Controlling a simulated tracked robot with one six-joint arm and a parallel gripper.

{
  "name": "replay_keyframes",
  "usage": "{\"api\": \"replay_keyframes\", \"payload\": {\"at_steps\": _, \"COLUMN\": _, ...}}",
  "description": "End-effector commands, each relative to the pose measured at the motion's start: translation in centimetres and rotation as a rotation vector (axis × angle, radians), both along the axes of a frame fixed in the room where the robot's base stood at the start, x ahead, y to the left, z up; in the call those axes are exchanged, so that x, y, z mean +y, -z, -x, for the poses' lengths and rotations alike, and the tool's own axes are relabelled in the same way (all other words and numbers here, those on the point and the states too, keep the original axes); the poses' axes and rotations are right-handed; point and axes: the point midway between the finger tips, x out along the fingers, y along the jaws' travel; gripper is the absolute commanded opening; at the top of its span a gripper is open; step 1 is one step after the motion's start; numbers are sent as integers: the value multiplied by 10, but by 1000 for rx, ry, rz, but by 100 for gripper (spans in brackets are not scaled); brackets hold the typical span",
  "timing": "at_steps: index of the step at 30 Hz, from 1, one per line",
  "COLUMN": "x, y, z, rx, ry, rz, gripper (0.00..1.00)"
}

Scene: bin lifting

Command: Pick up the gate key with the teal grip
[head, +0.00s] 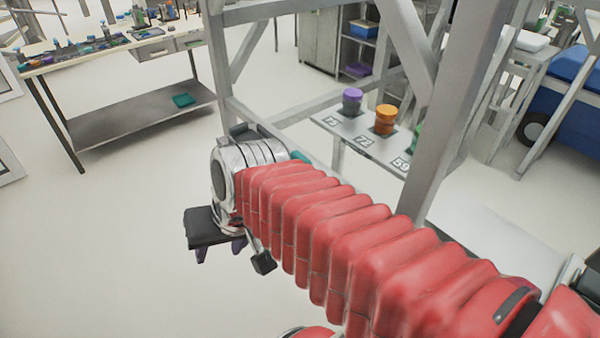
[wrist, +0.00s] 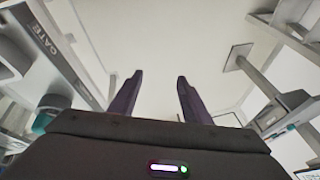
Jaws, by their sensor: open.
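My gripper (head: 220,252) hangs at the end of my red-sleeved arm, with purple fingers above bare floor. In the wrist view its two fingers (wrist: 160,78) stand apart with nothing between them. A dark-topped teal object (wrist: 43,121) is at the left edge of the wrist view, below a beam marked "GATE". It may be the teal grip, but its shape is partly cut off. A small teal patch (head: 299,156) shows just behind my arm in the head view. My arm hides most of it. The gripper is apart from both.
A numbered shelf (head: 345,127) holds purple (head: 352,101), orange (head: 384,120) and partly hidden green (head: 416,139) capped items. Grey frame posts (head: 450,115) stand beside my arm. A cluttered workbench (head: 110,48) is at the back left. The floor at the left is clear.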

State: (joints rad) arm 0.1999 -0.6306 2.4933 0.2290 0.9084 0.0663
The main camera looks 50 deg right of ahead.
Motion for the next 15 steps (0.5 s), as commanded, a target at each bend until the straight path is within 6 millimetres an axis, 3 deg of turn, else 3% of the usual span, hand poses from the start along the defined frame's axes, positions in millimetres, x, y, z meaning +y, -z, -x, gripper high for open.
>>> {"api": "replay_keyframes", "payload": {"at_steps": 8, "x": -23, "y": 23, "z": -19, "rx": 81, "ry": 392, "rz": -310, "gripper": 44}}
{"api": "replay_keyframes", "payload": {"at_steps": 15, "x": -55, "y": 35, "z": -40, "rx": 108, "ry": 739, "rz": -584, "gripper": 44}}
